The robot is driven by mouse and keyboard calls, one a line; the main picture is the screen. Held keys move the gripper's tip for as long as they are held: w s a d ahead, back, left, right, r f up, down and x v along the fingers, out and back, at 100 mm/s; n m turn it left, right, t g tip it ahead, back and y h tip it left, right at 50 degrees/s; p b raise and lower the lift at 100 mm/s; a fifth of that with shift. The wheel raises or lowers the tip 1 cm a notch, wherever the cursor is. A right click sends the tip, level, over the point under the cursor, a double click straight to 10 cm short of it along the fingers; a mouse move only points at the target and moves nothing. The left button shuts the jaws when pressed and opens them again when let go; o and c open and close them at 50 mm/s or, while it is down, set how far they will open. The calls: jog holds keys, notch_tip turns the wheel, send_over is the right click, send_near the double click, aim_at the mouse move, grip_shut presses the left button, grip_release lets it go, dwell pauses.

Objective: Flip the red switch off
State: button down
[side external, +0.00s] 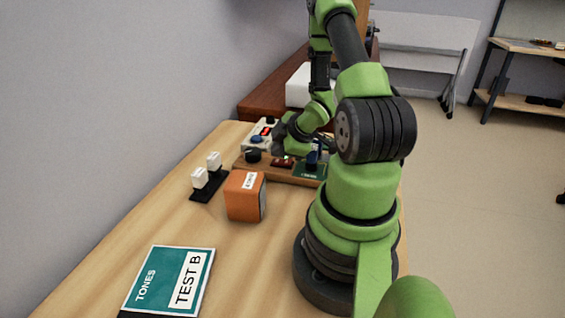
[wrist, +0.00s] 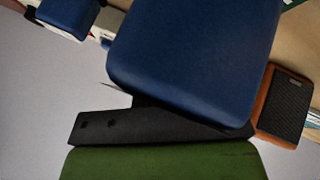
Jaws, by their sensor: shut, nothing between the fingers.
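A dark red piece (side external: 283,162), which looks like the red switch, sits on the long wooden board (side external: 240,165) in the side view. A small green light shows at its back edge. Whether it is on or off is too small to tell. My gripper (side external: 281,146) is low over the board, just behind and above the red piece. Its fingers are shut and empty; their tips are small and partly lost against the board. I cannot tell whether they touch the switch. The wrist view does not clearly show the red switch; a large blue block (wrist: 195,60) covers its middle.
On the board are a black knob (side external: 253,155) and a green plate (side external: 308,171) with blue parts. A white box (side external: 252,141) stands behind. An orange speaker (side external: 244,196), white switches (side external: 199,178) on a black base and a teal booklet (side external: 155,266) lie nearer. The front tabletop is mostly clear.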

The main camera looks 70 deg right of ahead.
aim_at(278, 162)
jog(key=shift+f, duration=0.1)
jog(key=shift+s+f, duration=0.1)
jog(key=shift+f, duration=0.2)
jog(key=shift+f, duration=0.5)
dwell(0.6)
dwell(0.5)
jog(key=shift+s+r, duration=0.1)
jog(key=shift+r, duration=0.4)
jog(key=shift+w+r, duration=0.2)
jog(key=shift+r, duration=1.1)
jog(key=shift+w+r, duration=0.2)
jog(key=shift+r, duration=1.05)
